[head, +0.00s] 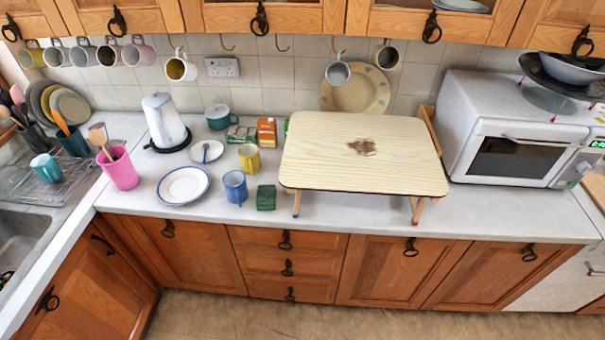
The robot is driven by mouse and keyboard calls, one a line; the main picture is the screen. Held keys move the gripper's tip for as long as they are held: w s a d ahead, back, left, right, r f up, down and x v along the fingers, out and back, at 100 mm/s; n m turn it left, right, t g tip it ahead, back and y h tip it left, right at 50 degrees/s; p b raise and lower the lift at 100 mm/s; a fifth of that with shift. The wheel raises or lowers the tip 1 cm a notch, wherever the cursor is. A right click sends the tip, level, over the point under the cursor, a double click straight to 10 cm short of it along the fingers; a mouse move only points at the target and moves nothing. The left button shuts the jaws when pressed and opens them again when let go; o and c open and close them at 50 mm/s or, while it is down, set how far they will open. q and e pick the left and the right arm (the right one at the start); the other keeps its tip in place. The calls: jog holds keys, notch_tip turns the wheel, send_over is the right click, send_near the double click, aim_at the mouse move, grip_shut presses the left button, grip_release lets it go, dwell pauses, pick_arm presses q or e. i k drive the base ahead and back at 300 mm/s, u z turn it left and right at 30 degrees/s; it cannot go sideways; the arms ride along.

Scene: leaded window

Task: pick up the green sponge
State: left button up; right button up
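The green sponge (266,198) is a small dark green block on the white counter, close to its front edge. It stands between a blue mug (235,187) on its left and the legs of a wooden folding tray table (360,152) on its right. A little gap separates it from the mug. Neither of my grippers shows in the head view.
A yellow mug (249,158) is behind the sponge. A white plate (183,185) and a pink cup (118,168) are further left, a kettle (165,122) behind. A microwave (515,130) fills the right. Mugs hang above. Counter in front of the sponge is a narrow clear strip.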

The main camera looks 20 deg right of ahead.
aim_at(267, 195)
jog(key=u, duration=0.4)
jog(key=k, duration=0.55)
jog(key=u, duration=1.05)
jog(key=i, duration=0.85)
jog(key=z, duration=0.45)
jog(key=i, duration=0.6)
jog(key=z, duration=0.6)
